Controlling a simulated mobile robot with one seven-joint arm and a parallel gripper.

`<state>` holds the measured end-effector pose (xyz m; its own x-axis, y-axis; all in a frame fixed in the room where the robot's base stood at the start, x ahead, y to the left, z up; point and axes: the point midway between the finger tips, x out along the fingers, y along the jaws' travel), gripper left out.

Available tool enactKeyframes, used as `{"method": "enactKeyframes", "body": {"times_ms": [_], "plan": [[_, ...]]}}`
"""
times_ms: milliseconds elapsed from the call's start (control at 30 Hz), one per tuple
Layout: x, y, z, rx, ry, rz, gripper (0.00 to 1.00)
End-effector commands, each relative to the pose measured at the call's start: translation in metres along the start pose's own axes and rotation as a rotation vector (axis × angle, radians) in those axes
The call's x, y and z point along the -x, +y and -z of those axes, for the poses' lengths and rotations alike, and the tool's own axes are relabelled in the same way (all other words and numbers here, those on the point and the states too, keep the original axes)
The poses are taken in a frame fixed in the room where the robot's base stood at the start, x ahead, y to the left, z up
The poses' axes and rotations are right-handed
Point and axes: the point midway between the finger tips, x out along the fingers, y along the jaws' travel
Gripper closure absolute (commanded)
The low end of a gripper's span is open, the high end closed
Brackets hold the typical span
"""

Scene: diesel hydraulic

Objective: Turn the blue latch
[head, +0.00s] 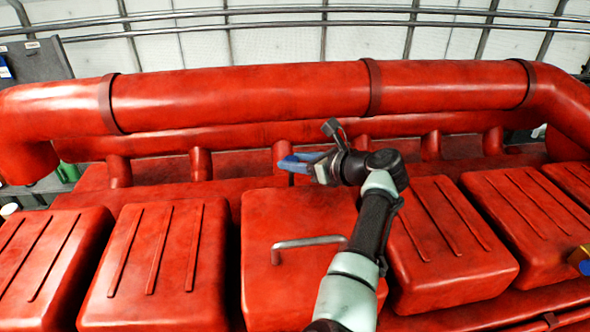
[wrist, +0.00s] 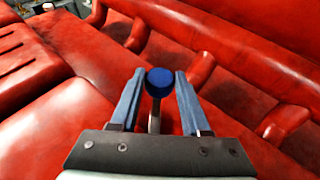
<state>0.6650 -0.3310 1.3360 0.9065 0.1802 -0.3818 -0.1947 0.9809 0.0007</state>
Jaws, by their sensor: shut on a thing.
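The blue latch (wrist: 159,80) shows in the wrist view as a round blue knob on a short grey stem. It sits between the two blue-grey fingers of my gripper (wrist: 159,74), near their tips. My gripper is shut on it, though small gaps seem to show beside the knob from this angle. In the head view my gripper (head: 291,163) reaches left above the middle red cover, in front of the short red pipes. The latch cannot be told apart from the bluish fingers there.
A bent metal handle (head: 308,242) is fixed on the middle red cover (head: 268,290). Similar ribbed covers (head: 158,265) stand on both sides. A thick red pipe (head: 240,95) runs across behind my gripper. A blue and yellow part (head: 585,266) shows at the right edge.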

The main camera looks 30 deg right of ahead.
Motion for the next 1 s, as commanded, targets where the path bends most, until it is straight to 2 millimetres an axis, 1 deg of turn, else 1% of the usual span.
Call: {"method": "enactKeyframes", "body": {"times_ms": [33, 500, 1000], "plan": [[-0.0020, -0.0009, 0.0032, 0.007, -0.003, -0.022, 1.00], [-0.0063, -0.0049, 0.0021, 0.071, -0.013, -0.180, 1.00], [-0.0007, -0.0043, -0.0034, 0.108, -0.008, -0.250, 1.00]]}}
